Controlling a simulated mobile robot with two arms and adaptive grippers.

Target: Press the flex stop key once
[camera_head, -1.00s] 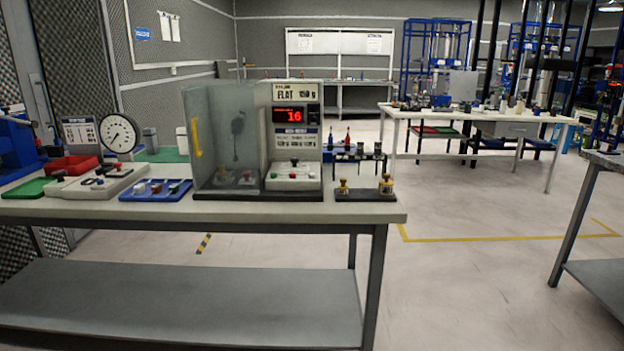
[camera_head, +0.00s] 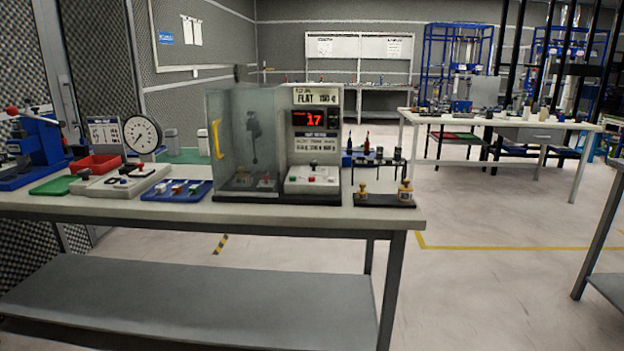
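A bench tester (camera_head: 314,128) stands on the near workbench, with a sign reading "FLAT" on top and a red display (camera_head: 314,118) that appears to show 17. Below the display is a light key panel (camera_head: 312,178) with small green and red keys and a dark knob. The key labels are too small to read, so I cannot tell which one is the flex stop key. A clear guarded chamber (camera_head: 243,140) with a yellow handle is joined to the tester's left side. Neither of my grippers is in view.
The workbench (camera_head: 300,217) also holds a dial gauge (camera_head: 142,134), a red tray (camera_head: 95,165), a blue tray (camera_head: 177,191) and a small rack (camera_head: 384,180) with brass-coloured pieces. A bench corner (camera_head: 612,215) juts in at right. Floor between the benches is clear.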

